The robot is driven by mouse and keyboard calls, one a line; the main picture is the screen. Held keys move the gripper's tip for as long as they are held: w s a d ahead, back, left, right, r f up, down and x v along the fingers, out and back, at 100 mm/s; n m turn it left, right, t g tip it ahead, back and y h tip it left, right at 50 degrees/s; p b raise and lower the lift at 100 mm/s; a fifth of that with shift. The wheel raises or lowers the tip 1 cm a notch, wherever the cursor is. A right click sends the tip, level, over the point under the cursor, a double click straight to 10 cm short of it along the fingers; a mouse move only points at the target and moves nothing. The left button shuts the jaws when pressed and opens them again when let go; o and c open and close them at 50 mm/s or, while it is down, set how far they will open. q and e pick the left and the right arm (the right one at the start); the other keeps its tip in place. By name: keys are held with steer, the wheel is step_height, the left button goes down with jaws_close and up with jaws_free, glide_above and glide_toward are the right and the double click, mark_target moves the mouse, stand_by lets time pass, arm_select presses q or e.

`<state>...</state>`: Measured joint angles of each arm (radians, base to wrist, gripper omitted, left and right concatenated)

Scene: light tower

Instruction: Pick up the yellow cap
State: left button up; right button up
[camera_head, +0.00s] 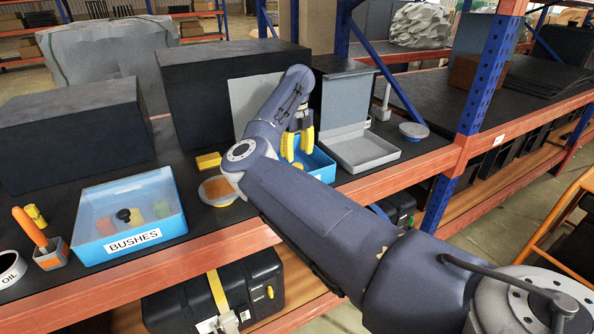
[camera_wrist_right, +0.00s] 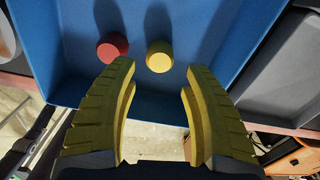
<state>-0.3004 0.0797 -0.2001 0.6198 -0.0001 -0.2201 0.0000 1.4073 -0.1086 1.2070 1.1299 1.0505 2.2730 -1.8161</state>
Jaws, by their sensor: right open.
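The yellow cap (camera_wrist_right: 159,56) is a small round piece on the floor of a blue tray (camera_wrist_right: 240,70) in the right wrist view. A red cap (camera_wrist_right: 112,47) lies just left of it, apart from it. My right gripper (camera_wrist_right: 160,67) is open, with its yellow fingers on either side of the space in front of the yellow cap, and it holds nothing. In the head view my right gripper (camera_head: 297,143) points down over the blue tray (camera_head: 322,167), which my arm partly hides. My left gripper is not in view.
A grey open case (camera_head: 366,152) stands right of the tray. Left are an orange-filled dish (camera_head: 217,190), a yellow block (camera_head: 208,160) and a blue BUSHES box (camera_head: 172,186). Dark blocks (camera_head: 205,95) stand behind. A blue post (camera_head: 480,75) rises at the right.

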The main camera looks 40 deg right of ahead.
steer(key=shift+f, duration=3.55)
jaws_close()
